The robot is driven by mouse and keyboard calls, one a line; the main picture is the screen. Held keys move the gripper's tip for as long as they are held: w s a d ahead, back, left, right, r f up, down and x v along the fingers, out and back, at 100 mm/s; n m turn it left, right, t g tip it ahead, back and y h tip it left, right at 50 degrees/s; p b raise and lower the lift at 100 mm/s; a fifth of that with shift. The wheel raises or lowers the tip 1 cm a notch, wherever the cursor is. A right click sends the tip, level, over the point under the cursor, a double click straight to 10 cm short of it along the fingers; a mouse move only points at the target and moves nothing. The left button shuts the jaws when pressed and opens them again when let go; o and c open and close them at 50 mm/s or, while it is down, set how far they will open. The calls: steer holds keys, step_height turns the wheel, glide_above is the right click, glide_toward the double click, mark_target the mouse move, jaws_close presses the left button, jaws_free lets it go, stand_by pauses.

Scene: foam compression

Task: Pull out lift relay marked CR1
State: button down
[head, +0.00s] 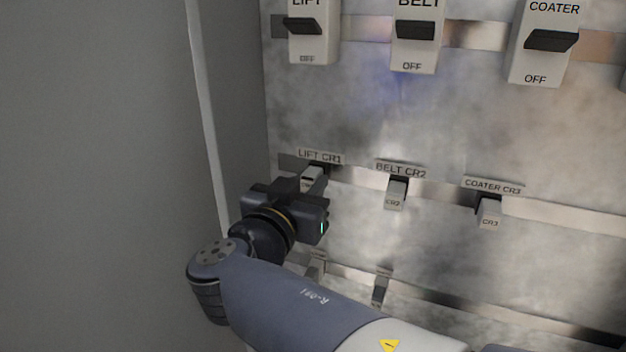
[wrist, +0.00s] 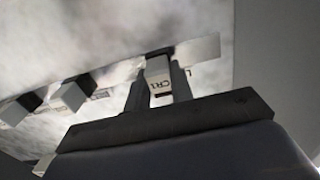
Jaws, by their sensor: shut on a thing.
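The lift relay CR1 (head: 312,177) is a small pale block below the LIFT CR1 label (head: 320,157) in the head view. My gripper (head: 309,185) is at it, and its black body hides the relay's lower part.
Relay CR2 (head: 395,194) and relay CR3 (head: 489,213) sit to the right on the same rail. Breaker switches such as the LIFT breaker (head: 314,40) are above. A lower rail carries small parts (head: 381,287). A cabinet side wall (head: 235,110) stands close on the left.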

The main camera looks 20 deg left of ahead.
steer(key=shift+s, duration=0.15)
steer(key=shift+s+b, duration=0.3)
steer(key=shift+b, duration=0.05)
steer(key=shift+s+b, duration=0.3)
steer(key=shift+s, duration=0.05)
steer(key=shift+s+a+b, duration=0.15)
steer(key=shift+s+b, duration=0.6)
steer(key=shift+s, duration=0.5)
steer(key=shift+s+a+b, duration=0.1)
steer(key=shift+s+b, duration=0.6)
steer(key=shift+s, duration=0.5)
